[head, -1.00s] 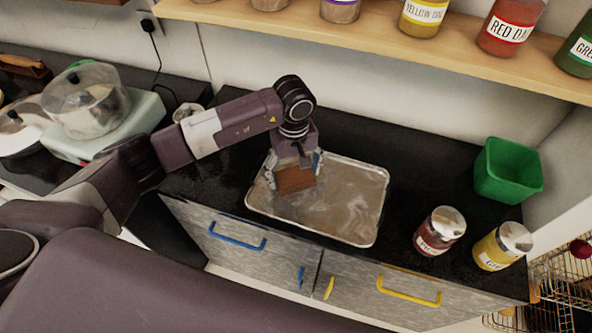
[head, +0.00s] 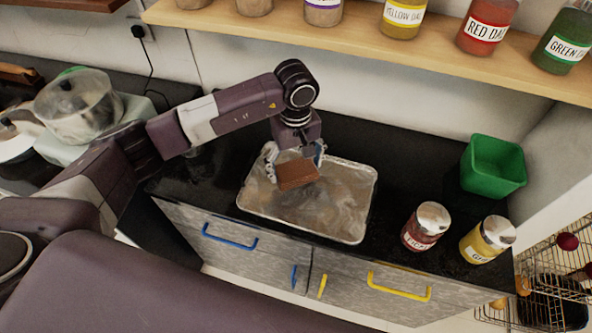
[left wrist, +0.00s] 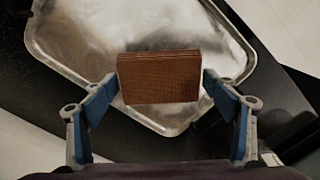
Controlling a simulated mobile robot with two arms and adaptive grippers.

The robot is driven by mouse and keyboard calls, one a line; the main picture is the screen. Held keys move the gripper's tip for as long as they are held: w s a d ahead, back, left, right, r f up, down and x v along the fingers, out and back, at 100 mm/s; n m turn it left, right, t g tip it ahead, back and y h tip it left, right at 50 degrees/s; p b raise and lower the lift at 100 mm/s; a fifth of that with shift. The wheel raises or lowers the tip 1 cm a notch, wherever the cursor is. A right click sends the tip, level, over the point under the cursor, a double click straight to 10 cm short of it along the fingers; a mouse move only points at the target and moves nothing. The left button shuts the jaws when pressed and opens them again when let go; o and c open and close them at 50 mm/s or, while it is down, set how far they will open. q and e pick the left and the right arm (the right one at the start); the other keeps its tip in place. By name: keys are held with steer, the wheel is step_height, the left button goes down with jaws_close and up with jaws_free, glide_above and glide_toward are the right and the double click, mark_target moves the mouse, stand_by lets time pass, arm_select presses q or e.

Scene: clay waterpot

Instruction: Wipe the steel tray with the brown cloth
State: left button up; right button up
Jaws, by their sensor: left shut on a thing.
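The steel tray (head: 340,225) lies on the black counter, its surface smeared with cloudy patches. It also fills the upper part of the left wrist view (left wrist: 70,40). The brown cloth (head: 298,174) is a folded, flat block. My left gripper (head: 296,160) is shut on it above the left half of the tray. In the left wrist view the cloth (left wrist: 158,78) sits between the two blue-and-grey fingers. Whether the cloth touches the tray is hard to tell. My right gripper is not in view.
A green bin (head: 493,167) stands at the right of the counter. Two lidded jars, one red (head: 425,227) and one yellow (head: 487,240), stand right of the tray. A shelf of jars (head: 370,45) runs above. A pot (head: 75,105) is at the left.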

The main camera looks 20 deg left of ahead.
arm_select(q)
steer(key=shift+r+p, duration=0.45)
steer(key=shift+r, duration=1.15)
